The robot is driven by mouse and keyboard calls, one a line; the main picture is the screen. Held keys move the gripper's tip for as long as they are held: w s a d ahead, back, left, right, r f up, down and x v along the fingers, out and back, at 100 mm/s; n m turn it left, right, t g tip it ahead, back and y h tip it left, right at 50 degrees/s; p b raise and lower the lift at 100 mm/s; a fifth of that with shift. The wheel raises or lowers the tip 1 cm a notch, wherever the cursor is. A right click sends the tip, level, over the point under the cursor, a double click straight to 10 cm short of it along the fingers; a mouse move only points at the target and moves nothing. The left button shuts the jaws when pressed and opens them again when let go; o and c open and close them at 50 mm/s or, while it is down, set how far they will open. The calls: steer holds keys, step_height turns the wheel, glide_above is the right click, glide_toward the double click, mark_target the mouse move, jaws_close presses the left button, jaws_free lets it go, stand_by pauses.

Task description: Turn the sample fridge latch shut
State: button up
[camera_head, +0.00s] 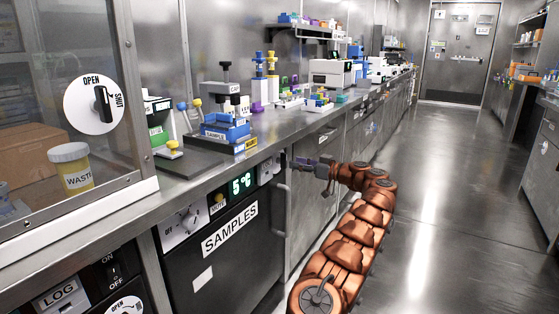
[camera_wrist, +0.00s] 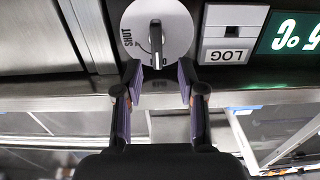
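The sample fridge (camera_head: 245,262) is the black-fronted unit under the bench, labelled SAMPLES, in the head view. Its latch is a white round dial (camera_wrist: 178,22) with a dark, silver-edged handle (camera_wrist: 156,38) in the wrist view. The handle stands upright in the picture. In the head view my gripper (camera_head: 298,163) is at the fridge panel's right end; the dial is not clear there.
Beside the dial are a LOG switch (camera_wrist: 232,33) and a green temperature display (camera_wrist: 295,33). A vertical door handle (camera_head: 284,208) is below my gripper. The bench edge (camera_head: 225,180) runs above the panel. An OPEN/SHUT dial (camera_head: 85,105) is on the glass cabinet. The right floor is clear.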

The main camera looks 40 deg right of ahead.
mark_target(284, 160)
steer(key=shift+d+b+x, duration=0.2)
steer(key=shift+b+x, duration=0.4)
steer(key=shift+x, duration=2.5)
steer(key=shift+w, duration=0.1)
jaws_close()
